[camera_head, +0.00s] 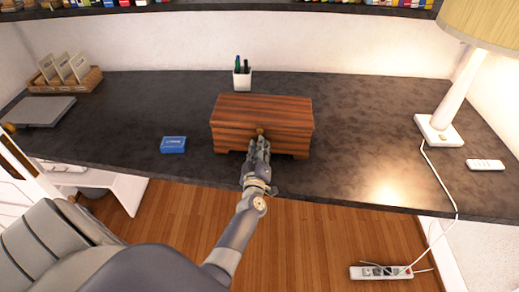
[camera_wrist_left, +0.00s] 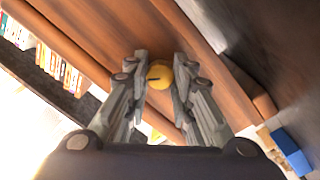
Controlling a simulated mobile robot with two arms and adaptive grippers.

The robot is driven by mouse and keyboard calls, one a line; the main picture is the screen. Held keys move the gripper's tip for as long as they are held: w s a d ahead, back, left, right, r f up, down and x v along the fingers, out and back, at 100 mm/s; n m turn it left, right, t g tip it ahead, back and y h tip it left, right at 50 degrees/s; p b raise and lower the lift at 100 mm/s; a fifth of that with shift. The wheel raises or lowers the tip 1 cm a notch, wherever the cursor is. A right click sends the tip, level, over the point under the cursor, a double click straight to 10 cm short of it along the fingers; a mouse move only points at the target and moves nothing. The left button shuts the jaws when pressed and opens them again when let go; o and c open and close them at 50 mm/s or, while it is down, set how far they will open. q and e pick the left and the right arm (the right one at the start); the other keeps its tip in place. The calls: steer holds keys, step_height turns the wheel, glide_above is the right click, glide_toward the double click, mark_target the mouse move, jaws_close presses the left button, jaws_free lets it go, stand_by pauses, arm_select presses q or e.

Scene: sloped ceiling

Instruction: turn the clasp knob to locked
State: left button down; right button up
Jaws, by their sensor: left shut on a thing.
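A brown wooden box (camera_head: 262,112) with a closed lid stands on the dark desktop in the head view. A small round brass clasp knob (camera_head: 260,131) sits on its front face; in the left wrist view the knob (camera_wrist_left: 160,76) is yellow with a dark line on its face. My left gripper (camera_head: 260,142) reaches the front of the box. In the left wrist view the two fingers of my left gripper (camera_wrist_left: 160,82) are closed around the knob, one on each side. My right gripper is not in view.
A blue box (camera_head: 173,144) lies left of the wooden box. A white pen cup (camera_head: 242,79) stands behind it. A lamp (camera_head: 438,128) and a white remote (camera_head: 485,165) are at the right. A closed laptop (camera_head: 40,111) and a basket (camera_head: 65,82) are at the left.

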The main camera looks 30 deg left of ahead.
arm_select(q)
steer(key=n+b, duration=0.1)
steer(key=n, duration=0.3)
steer(key=shift+f, duration=0.2)
steer(key=shift+n+b, duration=0.55)
steer(key=shift+n, duration=1.05)
steer(key=c, duration=1.4)
jaws_free()
steer(key=shift+o, duration=0.2)
steer(key=shift+r, duration=0.1)
